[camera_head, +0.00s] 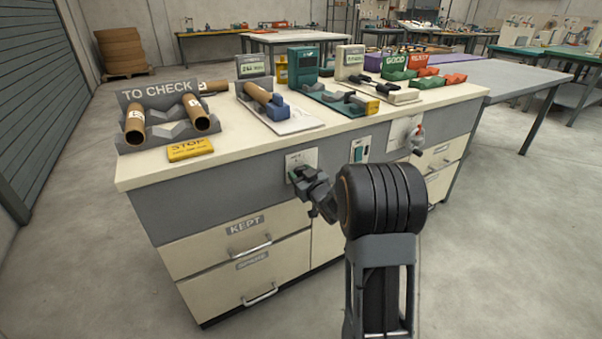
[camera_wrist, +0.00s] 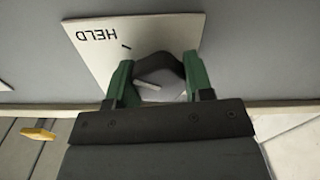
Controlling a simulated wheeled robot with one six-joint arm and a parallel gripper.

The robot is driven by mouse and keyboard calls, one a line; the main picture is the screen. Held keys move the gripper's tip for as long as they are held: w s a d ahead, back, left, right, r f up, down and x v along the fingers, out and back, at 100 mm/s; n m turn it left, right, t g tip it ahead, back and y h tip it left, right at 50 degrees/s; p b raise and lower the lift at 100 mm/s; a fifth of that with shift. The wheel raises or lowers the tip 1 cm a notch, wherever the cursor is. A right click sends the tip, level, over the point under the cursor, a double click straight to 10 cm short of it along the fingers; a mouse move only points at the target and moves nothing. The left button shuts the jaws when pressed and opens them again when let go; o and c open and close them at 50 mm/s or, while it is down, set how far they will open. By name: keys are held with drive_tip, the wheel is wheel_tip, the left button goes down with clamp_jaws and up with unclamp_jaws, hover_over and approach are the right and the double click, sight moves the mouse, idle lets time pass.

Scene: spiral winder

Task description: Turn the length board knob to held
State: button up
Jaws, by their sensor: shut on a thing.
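The length board knob (camera_wrist: 158,70) is dark, with a pale bar on its grey face. In the wrist view it sits between the green fingers of my gripper (camera_wrist: 155,85), which is shut on it. The bar lies nearly crosswise in that view. Behind it is a white plate (camera_wrist: 88,52) with the word HELD upside down and a short black tick. The bar does not line up clearly with the tick. In the head view my gripper (camera_head: 297,176) is at the plate (camera_head: 301,158) on the bench front; the knob there is mostly hidden.
A green switch panel (camera_head: 360,150) and a plate with a red-handled crank (camera_head: 417,135) are right of the knob. Drawers marked KEPT (camera_head: 245,227) and SPARE lie below. The bench top holds a TO CHECK rack (camera_head: 158,92) with tubes and a yellow STOP block (camera_head: 190,149).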

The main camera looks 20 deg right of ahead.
drive_tip(key=shift+m, duration=0.5)
drive_tip(key=o, duration=0.9)
drive_tip(key=s, duration=0.4)
drive_tip(key=s+d+p, duration=0.1)
drive_tip(key=s, duration=0.4)
drive_tip(key=s+p, duration=0.1)
drive_tip(key=s, duration=0.3)
drive_tip(key=shift+s+d, duration=0.25)
drive_tip(key=shift+s, duration=0.1)
drive_tip(key=shift+r+p, duration=0.1)
drive_tip(key=shift+p, duration=0.25)
